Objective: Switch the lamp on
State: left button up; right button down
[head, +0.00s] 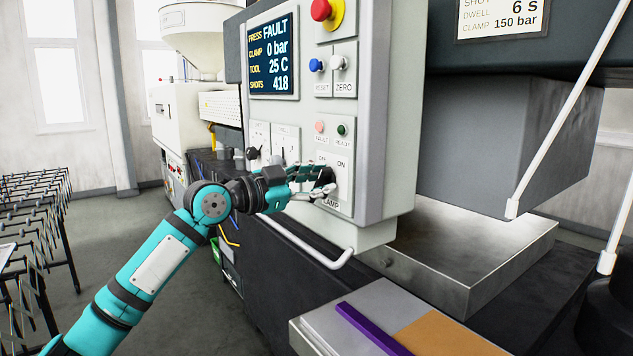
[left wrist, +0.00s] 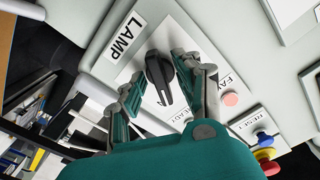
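The lamp switch is a black rotary knob (left wrist: 164,80) on a pale plate marked LAMP. In the head view the knob (head: 327,175) sits low on the control panel, below OFF and ON labels, partly hidden by my fingers. My left gripper (head: 318,188) is at the knob, and its fingers (left wrist: 160,78) stand open on either side of it. In the left wrist view gaps show between the knob and both fingers. The knob's white line points down the picture, toward lettering too blurred and hidden to read. My right gripper is not in view.
The control panel (head: 385,110) also carries a red button (head: 321,10), a blue reset switch (head: 316,65), indicator lights and a FAULT display (head: 272,55). A white handle (head: 335,262) runs under it. A purple bar (head: 372,328) lies on the bench at front.

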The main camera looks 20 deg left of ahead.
pick_arm(q)
jog(key=v, duration=1.2)
jog(key=shift+w, duration=0.1)
